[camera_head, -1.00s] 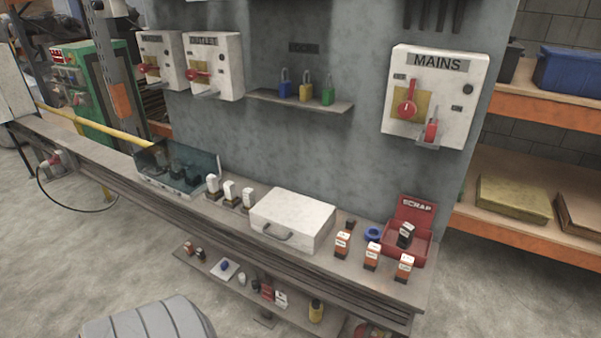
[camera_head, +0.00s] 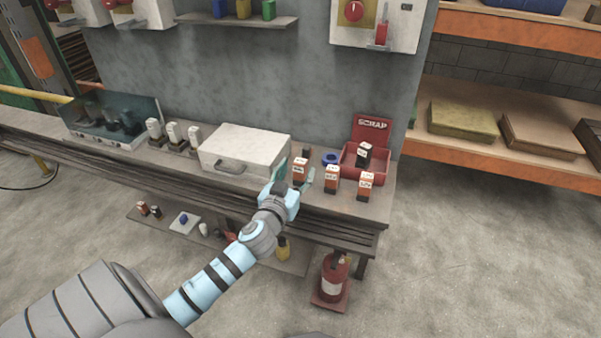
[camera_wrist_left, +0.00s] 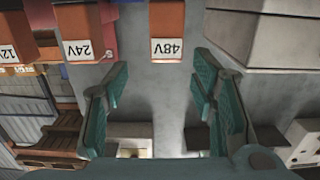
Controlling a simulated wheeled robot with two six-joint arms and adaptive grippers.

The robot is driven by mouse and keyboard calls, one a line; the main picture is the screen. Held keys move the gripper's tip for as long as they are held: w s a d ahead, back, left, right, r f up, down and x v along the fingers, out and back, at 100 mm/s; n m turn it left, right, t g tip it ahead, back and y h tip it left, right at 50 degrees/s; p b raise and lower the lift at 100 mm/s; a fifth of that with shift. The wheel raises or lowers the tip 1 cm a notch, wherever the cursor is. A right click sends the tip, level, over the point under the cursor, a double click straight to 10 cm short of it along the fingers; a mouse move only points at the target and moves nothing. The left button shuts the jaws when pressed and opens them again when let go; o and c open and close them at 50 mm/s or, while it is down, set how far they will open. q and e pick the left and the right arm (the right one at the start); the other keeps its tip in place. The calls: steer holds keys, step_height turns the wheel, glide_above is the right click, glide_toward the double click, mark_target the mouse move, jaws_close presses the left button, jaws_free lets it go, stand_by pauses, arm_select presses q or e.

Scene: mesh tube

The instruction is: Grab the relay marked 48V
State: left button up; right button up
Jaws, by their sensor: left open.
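The relay marked 48V (camera_wrist_left: 168,28) is orange with a white label at the top middle of the left wrist view. In the head view it is the leftmost orange relay (camera_head: 300,171), beside the white case. My left gripper (camera_head: 295,181) is open in front of it. In the wrist view the two teal fingers (camera_wrist_left: 162,85) are apart, with the relay ahead between them and nothing held. The relay marked 24V (camera_wrist_left: 84,30) and the one marked 12V (camera_wrist_left: 15,42) stand to its left there. My right gripper does not show.
The white case (camera_head: 243,151) stands close to the left of the relays. A red scrap bin (camera_head: 377,172) holding a dark relay, and a blue ring (camera_head: 329,157), sit behind them. Several white-topped relays stand farther left. A lower shelf (camera_head: 150,222) runs below the bench.

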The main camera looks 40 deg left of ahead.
mark_target(298, 165)
arm_select(q)
steer(key=x, duration=0.5)
steer(key=shift+s+a+f, duration=0.1)
steer(key=shift+a, duration=0.25)
steer(key=shift+w+a+f, duration=0.1)
steer(key=shift+w+f, duration=0.05)
steer(key=shift+w, duration=0.2)
steer(key=shift+s, duration=0.1)
jaws_close()
